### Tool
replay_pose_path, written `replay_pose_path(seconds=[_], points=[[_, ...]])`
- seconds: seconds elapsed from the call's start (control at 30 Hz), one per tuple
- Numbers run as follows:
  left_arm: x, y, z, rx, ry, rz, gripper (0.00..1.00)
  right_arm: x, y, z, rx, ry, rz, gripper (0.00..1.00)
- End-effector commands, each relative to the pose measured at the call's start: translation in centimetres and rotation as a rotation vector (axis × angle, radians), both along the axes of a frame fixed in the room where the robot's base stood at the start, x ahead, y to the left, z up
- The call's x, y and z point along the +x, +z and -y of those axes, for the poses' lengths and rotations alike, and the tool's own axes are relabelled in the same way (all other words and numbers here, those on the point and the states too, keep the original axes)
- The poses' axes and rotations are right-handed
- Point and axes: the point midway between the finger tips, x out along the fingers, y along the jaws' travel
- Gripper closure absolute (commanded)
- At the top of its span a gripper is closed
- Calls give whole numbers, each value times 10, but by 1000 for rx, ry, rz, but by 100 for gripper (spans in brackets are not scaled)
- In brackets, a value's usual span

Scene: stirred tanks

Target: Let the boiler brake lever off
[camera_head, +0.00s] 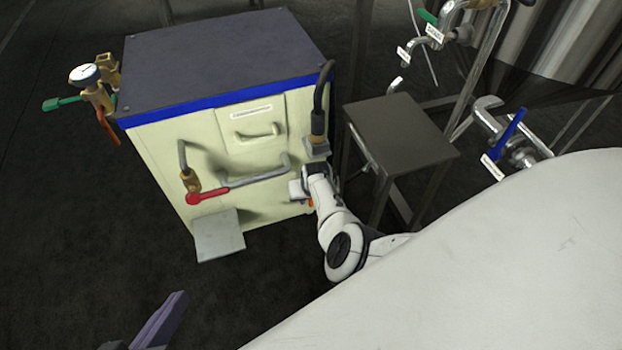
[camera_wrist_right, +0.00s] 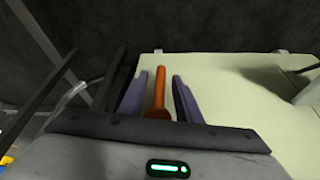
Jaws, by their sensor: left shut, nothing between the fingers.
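The cream boiler cabinet (camera_head: 255,160) with a dark top and blue trim stands left of centre in the head view. An orange lever (camera_wrist_right: 158,92) lies between the fingers of my right gripper (camera_wrist_right: 158,97) in the right wrist view, with a gap on each side. It may be the brake lever; no label on it can be read. My right gripper is open at the cabinet's lower right front (camera_head: 301,188); in the head view the arm hides most of that lever. My left gripper (camera_head: 160,322) is shut and empty at the bottom left, away from the cabinet.
A red-ended lever (camera_head: 208,197) and an open flap (camera_head: 219,236) are on the cabinet front. A gauge (camera_head: 85,74) and green valve handle (camera_head: 64,103) stick out left. A dark stand (camera_head: 400,130) and pipes with a blue valve handle (camera_head: 510,130) stand right.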

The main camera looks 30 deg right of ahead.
Motion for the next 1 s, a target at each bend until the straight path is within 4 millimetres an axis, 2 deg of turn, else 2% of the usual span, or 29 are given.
replay_pose_path(seconds=[0.37,0.5,0.57,1.0], points=[[0,4,2,-16,-1,12,100,1,-2,1,0,0,0,69],[0,4,2,-16,-1,12,100,1,-2,1,0,0,0,93],[0,4,2,-16,-1,12,100,1,-2,1,0,0,0,100],[0,6,0,-3,0,6,100,1,-1,-1,41,-1,10,100]])
